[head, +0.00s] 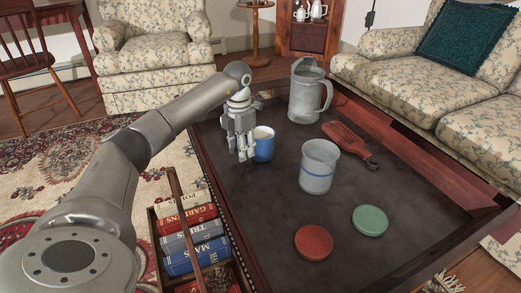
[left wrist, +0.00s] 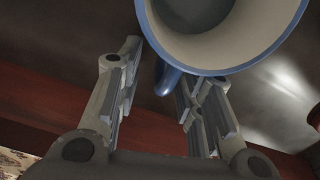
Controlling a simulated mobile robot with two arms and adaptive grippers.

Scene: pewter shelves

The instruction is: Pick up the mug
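A small blue mug (head: 264,148) with a pale inside stands upright on the dark table. My left gripper (head: 242,152) points down just left of it in the head view. In the left wrist view the mug (left wrist: 222,55) shows its blue rim and pale inside at the top, partly cut off by the frame. Its blue handle (left wrist: 167,80) reaches between the two parted fingers of my left gripper (left wrist: 160,72), nearer the right finger. I cannot tell whether that finger touches the mug. My right gripper is out of view.
Books (head: 190,240) fill a holder at left. A sofa (head: 455,90) stands right.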

